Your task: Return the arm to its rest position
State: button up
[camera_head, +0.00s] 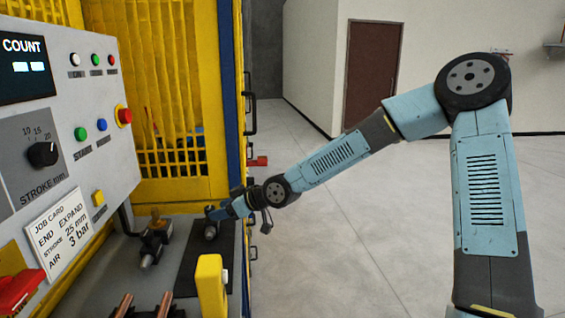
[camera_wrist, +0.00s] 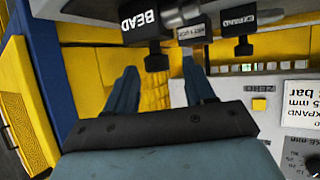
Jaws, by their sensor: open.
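My arm reaches from the right in the head view. My gripper (camera_head: 218,212) is low over the bench beside the yellow machine, close to a small dark tool (camera_head: 210,232) on a black mat. I cannot tell whether they touch. In the wrist view my gripper (camera_wrist: 160,82) has its two blue fingers apart, with no object visibly held between them. Beyond the fingertips are dark tool heads, one marked BEAD (camera_wrist: 140,22) and one marked EXPAND (camera_wrist: 238,20). A smaller labelled tool (camera_wrist: 192,36) sits between them.
The control panel (camera_head: 85,150) stands left of the gripper. A brass-topped fixture (camera_head: 155,240), copper tubes (camera_head: 165,303) and a yellow block (camera_head: 211,285) are on the bench. The machine's blue post (camera_head: 231,90) rises behind. Open floor (camera_head: 370,230) lies right.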

jog(key=d+f+h, duration=0.1)
jog(key=d+h, duration=0.1)
jog(key=d, duration=0.1)
jog(key=s+d+f, duration=0.1)
jog(key=shift+d+f+h, duration=0.15)
jog(key=shift+f+h, duration=0.2)
jog(key=shift+h, duration=0.05)
jog(key=s+d+r+m+t+h, duration=0.1)
jog(key=d+r+m+h, duration=0.1)
jog(key=d, duration=0.4)
jog(key=s+d+r+m+h, duration=0.1)
jog(key=s+d+r+h, duration=0.15)
jog(key=d, duration=0.35)
jog(key=s+d+r+m+t+h, duration=0.1)
jog(key=d+m+h, duration=0.15)
jog(key=d, duration=0.35)
jog(key=s+d+r+m, duration=0.4)
jog(key=s+d+r, duration=0.2)
jog(key=s, duration=0.5)
jog(key=s+d+r+m+h, duration=0.1)
jog(key=s+d+r+m, duration=0.3)
jog(key=s+d, duration=0.7)
notch_tip(320, 180, up, 2)
jog(key=shift+s+d+r+g+h, duration=0.2)
jog(key=shift+s+g+h, duration=0.1)
jog(key=shift+s, duration=0.2)
